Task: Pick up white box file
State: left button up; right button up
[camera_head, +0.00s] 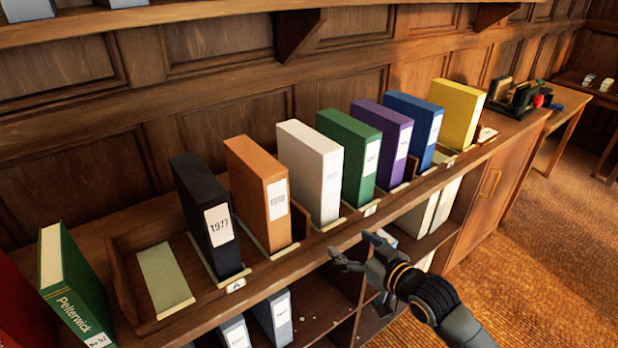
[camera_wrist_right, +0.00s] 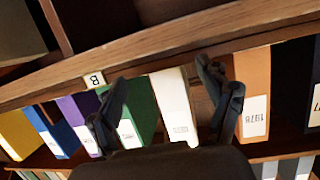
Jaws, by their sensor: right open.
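The white box file (camera_head: 318,175) stands upright on the shelf top in the head view, between the orange box file (camera_head: 262,190) and the green box file (camera_head: 352,150). My right gripper (camera_head: 354,250) is open and empty in front of the shelf's front edge, below and to the right of the white file. In the right wrist view the white box file (camera_wrist_right: 174,105) shows between the two spread fingers of my right gripper (camera_wrist_right: 161,72), with a label on its spine. The fingers partly cover the neighbouring green and orange files. My left gripper is not in view.
Black (camera_head: 205,215), purple (camera_head: 384,138), blue (camera_head: 413,125) and yellow (camera_head: 458,112) box files stand in the same row. An empty slot with a pale base (camera_head: 165,280) is at the left. A green book (camera_head: 75,290) stands at far left. More files sit on the lower shelf.

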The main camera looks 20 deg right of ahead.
aim_at(331, 185)
notch_tip(331, 185, up, 10)
jog(key=w+n+t+y, duration=0.1)
jog(key=w+t+y, duration=0.1)
jog(key=t, duration=0.1)
jog(key=x, duration=0.8)
jog(key=shift+s+r+p, duration=0.1)
jog(key=shift+r+p, duration=0.2)
jog(key=shift+p, duration=0.1)
jog(key=p+x, duration=0.1)
jog(key=x, duration=0.4)
jog(key=shift+w+r, duration=0.15)
jog(key=shift+w, duration=0.05)
jog(key=shift+w+a, duration=0.15)
jog(key=shift+w, duration=0.1)
jog(key=c, duration=1.6)
jog(key=shift+r, duration=0.1)
grip_shut()
